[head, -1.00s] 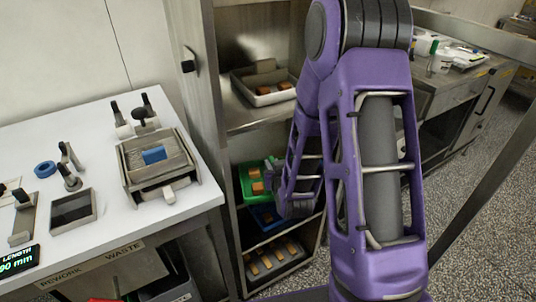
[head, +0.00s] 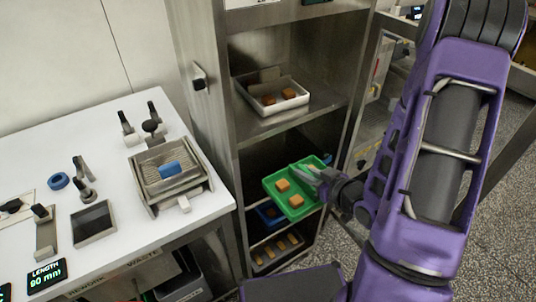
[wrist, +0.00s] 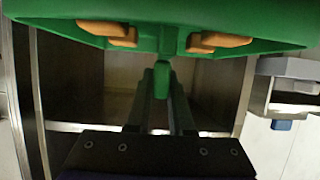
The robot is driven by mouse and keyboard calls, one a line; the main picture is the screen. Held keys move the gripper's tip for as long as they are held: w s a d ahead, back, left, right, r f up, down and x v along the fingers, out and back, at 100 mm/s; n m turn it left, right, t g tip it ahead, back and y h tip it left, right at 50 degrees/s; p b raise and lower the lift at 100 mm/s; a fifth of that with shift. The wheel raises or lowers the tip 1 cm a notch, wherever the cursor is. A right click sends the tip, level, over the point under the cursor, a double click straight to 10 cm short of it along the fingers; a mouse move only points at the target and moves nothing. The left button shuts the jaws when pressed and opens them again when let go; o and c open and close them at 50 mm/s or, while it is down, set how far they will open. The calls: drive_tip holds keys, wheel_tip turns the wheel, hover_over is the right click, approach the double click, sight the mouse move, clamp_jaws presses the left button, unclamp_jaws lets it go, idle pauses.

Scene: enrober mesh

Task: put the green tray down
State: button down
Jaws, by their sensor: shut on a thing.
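My gripper (head: 322,183) is shut on the green tray (head: 291,193) at its right side. The tray is held in front of the open steel cabinet, around the height of the middle bay, and looks slightly tilted. A green tab (wrist: 162,80) sits between the fingers. The cabinet's bays show behind it.
The upper shelf bears a white tray (head: 250,97) with brown blocks. Below, a blue tray (head: 265,217) and a tray of several blocks (head: 262,260) stand in the cabinet. A white bench (head: 120,215) with fixtures is at left. A steel post stands close at right.

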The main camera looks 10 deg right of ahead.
drive_tip(key=b+x, duration=0.2)
drive_tip(key=shift+s+b, duration=0.1)
drive_tip(key=shift+b, duration=0.2)
drive_tip(key=w+a, duration=0.3)
drive_tip(key=w, duration=0.5)
drive_tip(key=w+a, duration=0.4)
drive_tip(key=w, duration=0.4)
drive_tip(key=shift+d+f, duration=0.1)
drive_tip(key=shift+f, duration=3)
drive_tip(key=shift+f, duration=0.1)
drive_tip(key=shift+f+b, duration=0.15)
drive_tip(key=shift+b, duration=0.2)
drive_tip(key=c, duration=0.8)
unclamp_jaws()
